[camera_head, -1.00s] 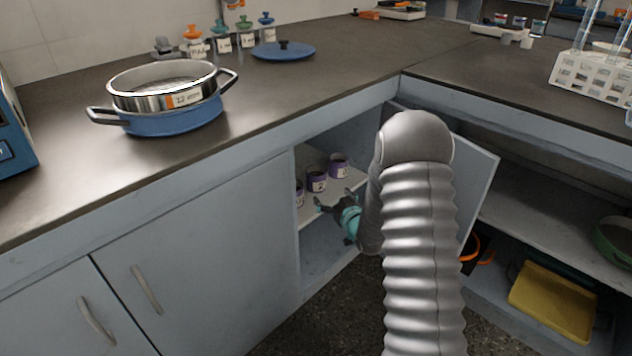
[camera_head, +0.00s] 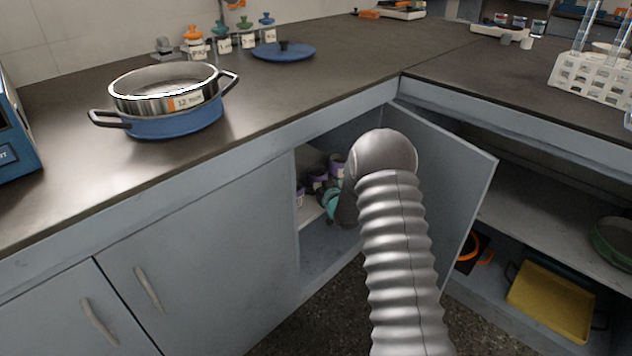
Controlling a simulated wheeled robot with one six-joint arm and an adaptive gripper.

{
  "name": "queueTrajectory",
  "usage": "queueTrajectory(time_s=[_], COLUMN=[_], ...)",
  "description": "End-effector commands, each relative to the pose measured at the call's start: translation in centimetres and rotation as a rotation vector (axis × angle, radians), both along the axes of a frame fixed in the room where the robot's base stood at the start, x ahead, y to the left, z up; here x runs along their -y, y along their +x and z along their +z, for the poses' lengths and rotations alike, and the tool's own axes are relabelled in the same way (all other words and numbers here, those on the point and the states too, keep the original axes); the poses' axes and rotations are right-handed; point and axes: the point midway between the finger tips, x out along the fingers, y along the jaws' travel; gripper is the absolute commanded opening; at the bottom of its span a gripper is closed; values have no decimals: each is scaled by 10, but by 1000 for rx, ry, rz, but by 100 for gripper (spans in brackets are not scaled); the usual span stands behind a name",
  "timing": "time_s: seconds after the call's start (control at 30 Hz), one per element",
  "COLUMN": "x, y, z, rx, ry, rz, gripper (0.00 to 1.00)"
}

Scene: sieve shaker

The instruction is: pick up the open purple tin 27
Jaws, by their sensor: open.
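Purple tins stand on the shelf (camera_head: 310,212) inside the open cupboard below the worktop. One is at the left edge of the opening (camera_head: 299,197), a middle one (camera_head: 317,175) is partly covered by my gripper, and another stands behind on the right (camera_head: 337,163). Their numbers are too small to read, so I cannot tell which is tin 27. My gripper (camera_head: 321,189), dark with teal parts, is open and reaches in at the middle tin. My arm hides part of it, and I cannot tell whether it touches the tin.
The open cupboard door (camera_head: 450,190) stands just right of my arm. The cupboard's left frame and worktop edge bound the opening. A blue pot with a sieve (camera_head: 170,105) stands on the worktop above. A yellow tray (camera_head: 552,300) lies in the right cupboard.

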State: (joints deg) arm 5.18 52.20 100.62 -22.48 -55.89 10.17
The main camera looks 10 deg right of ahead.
Motion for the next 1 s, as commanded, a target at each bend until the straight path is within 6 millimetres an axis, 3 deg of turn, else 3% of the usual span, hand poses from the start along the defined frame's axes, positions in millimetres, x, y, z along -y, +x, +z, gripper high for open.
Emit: queueTrajectory(time_s=[0.17,0.4,0.47,0.77,1.0], x=[0,0,0,0,1], y=[0,0,0,0,-2], z=[0,0,0,2,17], rx=[0,0,0,1,1], ry=[0,0,0,0,0], rz=[0,0,0,0,0], gripper=[96,38,26,26,26])
